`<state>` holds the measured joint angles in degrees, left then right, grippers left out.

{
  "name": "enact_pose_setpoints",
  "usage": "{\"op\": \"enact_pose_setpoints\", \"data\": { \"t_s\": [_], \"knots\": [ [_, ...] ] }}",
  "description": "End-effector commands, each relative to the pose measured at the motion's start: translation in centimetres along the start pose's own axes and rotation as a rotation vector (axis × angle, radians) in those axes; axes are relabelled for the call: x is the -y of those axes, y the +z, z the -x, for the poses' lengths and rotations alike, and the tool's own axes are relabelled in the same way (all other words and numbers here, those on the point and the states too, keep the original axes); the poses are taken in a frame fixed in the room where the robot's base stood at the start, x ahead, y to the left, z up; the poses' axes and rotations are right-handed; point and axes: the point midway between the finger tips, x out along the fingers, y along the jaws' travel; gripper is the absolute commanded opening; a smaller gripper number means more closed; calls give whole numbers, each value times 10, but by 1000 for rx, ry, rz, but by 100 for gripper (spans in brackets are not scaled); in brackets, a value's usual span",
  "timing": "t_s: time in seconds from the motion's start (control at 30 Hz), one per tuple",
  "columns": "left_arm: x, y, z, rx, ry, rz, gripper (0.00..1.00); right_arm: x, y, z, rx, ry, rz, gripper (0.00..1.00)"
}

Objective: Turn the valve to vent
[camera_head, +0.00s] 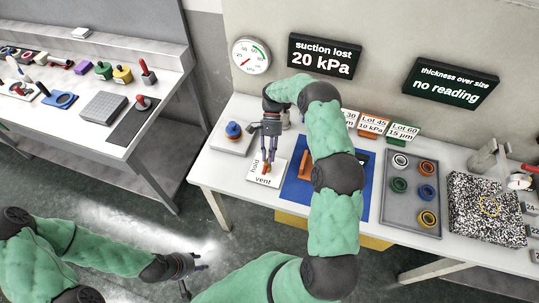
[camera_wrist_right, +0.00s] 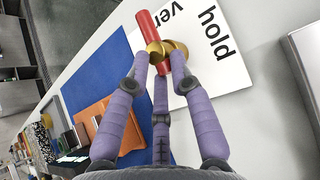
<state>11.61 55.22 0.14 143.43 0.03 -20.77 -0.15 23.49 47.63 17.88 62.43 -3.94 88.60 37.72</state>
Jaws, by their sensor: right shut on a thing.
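The valve (camera_wrist_right: 148,26) has a red lever and a brass body, and stands on a white plate (camera_head: 254,180) marked "hold" and "vent". The plate also shows in the right wrist view (camera_wrist_right: 228,82). My right gripper (camera_head: 266,160) is at the valve. In the right wrist view my right gripper (camera_wrist_right: 163,62) has its purple fingers closed around the brass part and the base of the lever. The lever lies toward the "vent" word there, but its exact alignment I cannot tell. My left gripper (camera_head: 192,275) is low over the floor, empty, with its fingers apart.
A blue mat (camera_head: 300,192) with an orange block lies right of the plate. A grey tray (camera_head: 412,213) holds several rings.

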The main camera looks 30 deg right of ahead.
Motion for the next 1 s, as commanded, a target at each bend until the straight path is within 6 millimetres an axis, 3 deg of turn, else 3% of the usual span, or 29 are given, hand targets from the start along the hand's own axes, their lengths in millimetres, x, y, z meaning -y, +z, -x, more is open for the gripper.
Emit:
{"op": "enact_pose_setpoints", "data": {
  "t_s": [0.03, 0.07, 0.13, 0.67, 0.83, 1.0],
  "knots": [
    [0, 0, -1, 0, 0, 0, 40, 3, -1, -8, 7, 3, 4, 0],
    [0, 0, -1, 0, 0, 0, 40, 3, -1, -8, 7, 3, 4, 26],
    [0, 0, -1, 0, 0, 0, 40, 3, -1, -9, 7, 2, 4, 43],
    [0, 0, 0, 0, 0, 0, 40, 2, -1, 0, 2, -1, 0, 43],
    [0, 0, 0, 0, 0, 0, 40, 2, -1, 20, -2, -3, 1, 43],
    [0, 0, 0, 0, 0, 0, 40, 3, -2, 54, -2, -4, 2, 43]
  ]
}}
